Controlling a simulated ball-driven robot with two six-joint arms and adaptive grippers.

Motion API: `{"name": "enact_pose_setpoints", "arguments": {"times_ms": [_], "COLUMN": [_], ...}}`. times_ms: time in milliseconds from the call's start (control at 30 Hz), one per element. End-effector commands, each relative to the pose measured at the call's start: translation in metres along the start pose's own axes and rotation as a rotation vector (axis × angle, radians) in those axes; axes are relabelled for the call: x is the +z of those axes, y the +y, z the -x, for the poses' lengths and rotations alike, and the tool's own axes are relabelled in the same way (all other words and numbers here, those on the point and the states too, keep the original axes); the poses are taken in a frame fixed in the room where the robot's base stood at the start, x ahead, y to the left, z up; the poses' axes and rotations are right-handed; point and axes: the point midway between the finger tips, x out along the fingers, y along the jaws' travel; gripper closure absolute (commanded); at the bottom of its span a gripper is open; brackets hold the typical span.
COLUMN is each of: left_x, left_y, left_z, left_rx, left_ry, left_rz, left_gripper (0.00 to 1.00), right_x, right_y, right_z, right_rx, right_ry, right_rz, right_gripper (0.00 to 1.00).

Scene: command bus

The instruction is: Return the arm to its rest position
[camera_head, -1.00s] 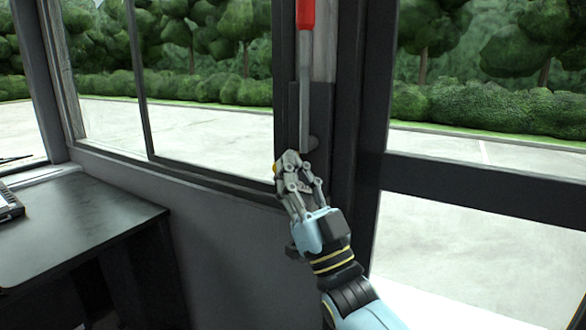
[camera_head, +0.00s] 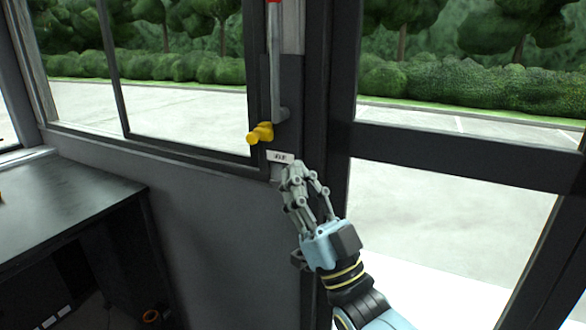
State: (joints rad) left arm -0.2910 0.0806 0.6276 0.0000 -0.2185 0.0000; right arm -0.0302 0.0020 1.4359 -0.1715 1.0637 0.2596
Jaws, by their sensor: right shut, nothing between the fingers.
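My right gripper (camera_head: 294,172) is shut and empty, pointing up in front of the wall post beside the door frame. Its blue wrist and dark arm come in from the bottom right. A yellow knob or handle (camera_head: 260,133) sits on the post just above and left of the fingertips, apart from them in the picture. A small white label (camera_head: 280,157) is below the knob, close to the fingertips. My left gripper is not in view.
A grey lever (camera_head: 276,80) with a red top stands on the post above the knob. A dark desk (camera_head: 70,205) is at the left. A dark door frame with glass (camera_head: 440,155) is at the right. Windows show pavement and hedges outside.

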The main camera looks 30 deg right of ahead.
Motion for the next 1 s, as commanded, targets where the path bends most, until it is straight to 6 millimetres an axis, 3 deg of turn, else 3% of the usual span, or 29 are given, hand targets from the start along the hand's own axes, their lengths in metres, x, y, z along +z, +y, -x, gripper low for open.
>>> {"name": "enact_pose_setpoints", "arguments": {"times_ms": [433,567,667,767,900,1000], "left_x": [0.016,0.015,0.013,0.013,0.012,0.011], "left_y": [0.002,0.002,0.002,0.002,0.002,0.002], "left_z": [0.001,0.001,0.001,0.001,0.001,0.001], "left_rx": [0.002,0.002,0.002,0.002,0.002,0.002], "left_ry": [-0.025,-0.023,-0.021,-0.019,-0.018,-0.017], "left_rz": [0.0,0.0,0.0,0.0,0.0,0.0], "left_gripper": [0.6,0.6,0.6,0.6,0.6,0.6], "right_x": [0.0,0.01,0.042,0.085,0.132,0.15], "right_y": [0.0,-0.001,0.004,0.011,0.019,0.022], "right_z": [0.001,0.03,0.078,0.146,0.255,0.338], "right_rx": [0.0,0.005,0.036,0.088,0.158,0.201], "right_ry": [-0.003,-0.066,-0.216,-0.449,-0.793,-1.035], "right_rz": [0.0,-0.005,-0.018,-0.019,-0.011,-0.002], "right_gripper": [1.0,1.0,1.0,1.0,1.0,1.0]}}
